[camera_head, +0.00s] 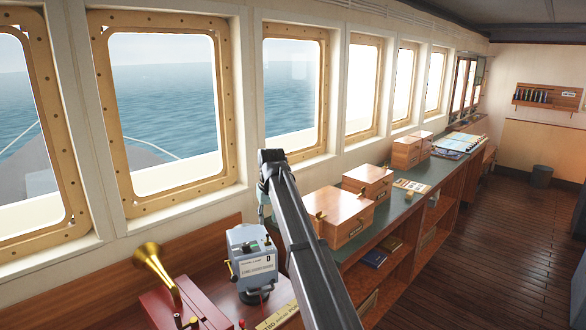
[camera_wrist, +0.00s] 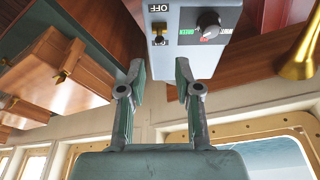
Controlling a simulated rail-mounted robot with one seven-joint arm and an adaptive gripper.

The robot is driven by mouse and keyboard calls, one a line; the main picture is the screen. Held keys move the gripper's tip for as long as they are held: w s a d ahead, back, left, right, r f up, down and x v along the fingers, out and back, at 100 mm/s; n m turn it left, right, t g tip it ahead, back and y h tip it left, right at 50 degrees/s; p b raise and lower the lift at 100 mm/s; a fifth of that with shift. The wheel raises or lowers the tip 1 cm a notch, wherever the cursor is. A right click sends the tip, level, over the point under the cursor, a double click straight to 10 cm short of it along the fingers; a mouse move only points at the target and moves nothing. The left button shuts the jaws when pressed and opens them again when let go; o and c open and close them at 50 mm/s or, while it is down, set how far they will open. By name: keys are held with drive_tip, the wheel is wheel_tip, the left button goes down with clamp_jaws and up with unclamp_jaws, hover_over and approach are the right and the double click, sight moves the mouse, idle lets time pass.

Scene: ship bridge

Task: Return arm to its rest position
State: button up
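My arm (camera_head: 300,235) reaches out over the counter in the head view, its far end bent down beside the windows. My gripper (camera_wrist: 161,78) shows in the wrist view with its two fingers apart and nothing held between them. In the head view the same box (camera_head: 247,244) stands left of my arm. My gripper is mostly hidden behind the arm there.
A brass horn (camera_head: 148,255) on a red case (camera_head: 160,312) stands left of the control box. Wooden boxes (camera_head: 345,228) sit on the green-topped counter (camera_head: 398,209), close to my arm's right side. Windows (camera_head: 160,115) line the wall behind. The wooden floor (camera_head: 480,245) at right is open.

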drive_tip(key=shift+b+x, duration=1.25)
drive_tip(key=shift+x, duration=2.65)
drive_tip(key=c, duration=0.6)
